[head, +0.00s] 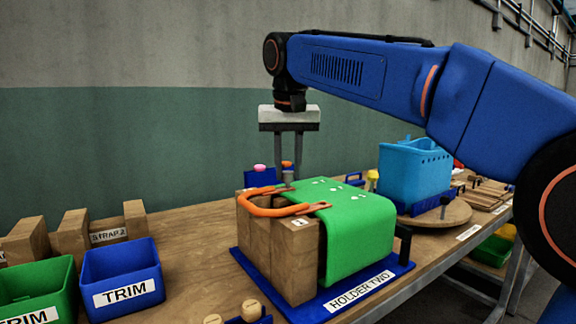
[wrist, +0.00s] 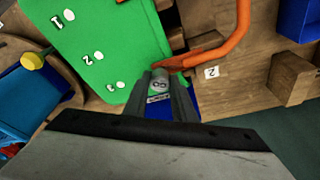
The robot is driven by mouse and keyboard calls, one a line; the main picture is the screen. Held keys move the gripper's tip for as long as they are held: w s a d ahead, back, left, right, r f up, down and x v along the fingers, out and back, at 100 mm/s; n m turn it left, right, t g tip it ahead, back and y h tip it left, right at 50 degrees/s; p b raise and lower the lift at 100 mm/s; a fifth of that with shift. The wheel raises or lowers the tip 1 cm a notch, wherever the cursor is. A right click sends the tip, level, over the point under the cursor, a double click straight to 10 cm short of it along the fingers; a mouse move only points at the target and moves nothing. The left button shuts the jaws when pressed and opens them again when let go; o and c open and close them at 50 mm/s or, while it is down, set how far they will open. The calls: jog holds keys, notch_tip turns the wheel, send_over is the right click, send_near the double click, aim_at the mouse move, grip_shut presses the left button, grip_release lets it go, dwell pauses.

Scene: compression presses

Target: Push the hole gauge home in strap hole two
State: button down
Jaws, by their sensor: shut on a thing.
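My gripper (head: 287,178) points down beyond the far edge of the green sheet (head: 360,225). In the wrist view its fingers (wrist: 161,85) are shut on a small grey round-topped piece (wrist: 159,84) with a dark mark, which looks like the hole gauge. Its lower end is hidden. The green sheet also shows in the wrist view (wrist: 110,35), with white holes marked 1, 2 and apparently 3. Hole two (wrist: 98,55) looks clear, and the gripper is apart from it. The sheet drapes over a wooden block on the blue base marked HOLDER TWO (head: 405,268).
An orange curved handle (head: 256,208) runs along the block's left side and onto the sheet. A light-blue bin (head: 415,172) stands behind right. A blue TRIM bin (head: 122,272) and a green one (head: 38,290) are at left. Bare tabletop (head: 195,255) lies between.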

jog(key=shift+f, duration=0.7)
jog(key=c, duration=1.4)
grip_release()
jog(key=shift+r, duration=0.1)
jog(key=v, duration=1.7)
jog(key=shift+s, duration=0.15)
jog(key=shift+s, duration=0.1)
